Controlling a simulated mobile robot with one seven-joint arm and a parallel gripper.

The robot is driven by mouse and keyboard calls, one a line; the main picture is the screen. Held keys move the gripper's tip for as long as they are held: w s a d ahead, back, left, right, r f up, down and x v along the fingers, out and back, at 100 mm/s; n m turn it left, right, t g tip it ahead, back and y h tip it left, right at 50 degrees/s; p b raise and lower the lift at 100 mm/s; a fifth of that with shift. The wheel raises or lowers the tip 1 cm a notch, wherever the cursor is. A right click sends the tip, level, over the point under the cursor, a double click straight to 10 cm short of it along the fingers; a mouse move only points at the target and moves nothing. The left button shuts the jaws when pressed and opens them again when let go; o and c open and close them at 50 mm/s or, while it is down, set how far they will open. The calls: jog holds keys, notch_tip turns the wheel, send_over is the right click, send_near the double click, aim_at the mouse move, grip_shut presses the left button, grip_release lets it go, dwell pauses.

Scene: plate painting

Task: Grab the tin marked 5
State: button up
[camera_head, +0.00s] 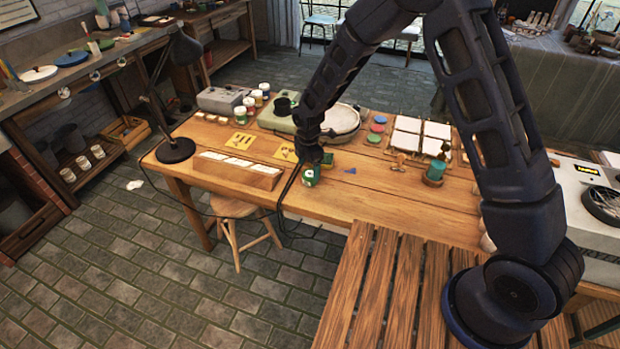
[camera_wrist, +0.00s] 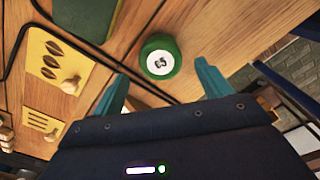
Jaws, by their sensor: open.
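A green tin with a white label (camera_wrist: 160,62) stands on the wooden workbench just ahead of my gripper in the wrist view. Its dark marking looks like a digit, but I cannot read it for certain. The green tin also shows in the head view (camera_head: 311,177), under the end of my arm. My gripper (camera_wrist: 162,72) is open, with its two teal fingers spread to either side of the tin and nothing held. Several other tins (camera_head: 241,114) with white lids stand in a row at the back left of the bench; their marks are too small to read.
Yellow stencil plates (camera_wrist: 48,65) lie left of the tin in the wrist view. A long wooden block with white tiles (camera_head: 238,170), a black lamp (camera_head: 176,150) and a round pale basin (camera_head: 341,122) are on the bench. A green cup (camera_head: 435,172) stands to the right.

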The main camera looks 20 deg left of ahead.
aim_at(310, 173)
jog(key=f, duration=0.4)
jog(key=shift+w+d+f, duration=0.15)
jog(key=shift+d+f, duration=0.05)
jog(key=shift+c, duration=0.4)
jog(key=c, duration=1)
jog(key=shift+c, duration=0.2)
jog(key=shift+r, duration=0.1)
